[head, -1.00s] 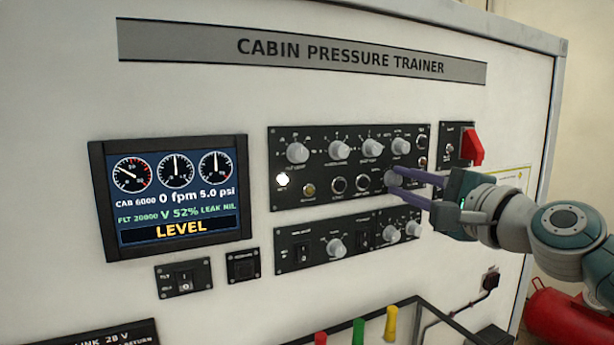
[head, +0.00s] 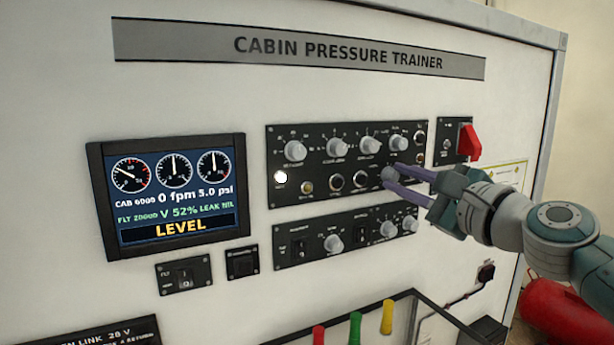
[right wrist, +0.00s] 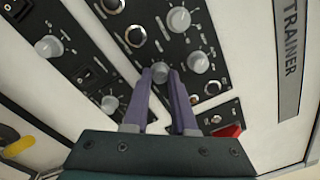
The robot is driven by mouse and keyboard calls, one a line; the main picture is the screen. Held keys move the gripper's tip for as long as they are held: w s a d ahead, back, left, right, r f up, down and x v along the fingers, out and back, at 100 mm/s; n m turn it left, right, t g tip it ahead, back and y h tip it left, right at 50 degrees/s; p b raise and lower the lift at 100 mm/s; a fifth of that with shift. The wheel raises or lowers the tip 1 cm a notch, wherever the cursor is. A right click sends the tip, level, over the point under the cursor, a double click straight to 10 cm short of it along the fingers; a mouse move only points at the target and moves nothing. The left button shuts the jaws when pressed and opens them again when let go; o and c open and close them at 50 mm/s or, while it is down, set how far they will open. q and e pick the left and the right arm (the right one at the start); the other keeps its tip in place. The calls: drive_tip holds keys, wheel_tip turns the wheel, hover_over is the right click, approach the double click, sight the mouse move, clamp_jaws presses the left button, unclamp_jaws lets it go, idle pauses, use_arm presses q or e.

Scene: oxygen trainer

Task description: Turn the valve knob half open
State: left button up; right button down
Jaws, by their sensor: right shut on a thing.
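The valve knob (head: 389,177) is a round grey knob at the right end of the lower row on the upper black panel (head: 275,150). My right gripper (head: 397,178) reaches it from the right, its two purple fingers shut on the knob. In the right wrist view the knob (right wrist: 160,71) sits between the fingertips, which partly cover it. Its pointer mark and label cannot be made out. The display screen (head: 178,190) reads V 52%, 5.0 psi, 0 fpm and LEVEL. My left gripper is not in view.
Several grey knobs, such as one (head: 370,145) above, sit close around the fingers. A lower panel (head: 283,252) with knobs and switches lies beneath. A red switch cover (head: 469,142) is right of the upper panel. Red, green and yellow handles stand at the bottom.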

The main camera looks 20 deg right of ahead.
drive_tip(key=c, duration=0.7)
unclamp_jaws()
drive_tip(key=shift+s, duration=0.5)
drive_tip(key=s, duration=0.3)
drive_tip(key=s+b, duration=0.1)
drive_tip(key=s, duration=0.5)
drive_tip(key=shift+d+f, duration=0.1)
drive_tip(key=shift+d, duration=0.15)
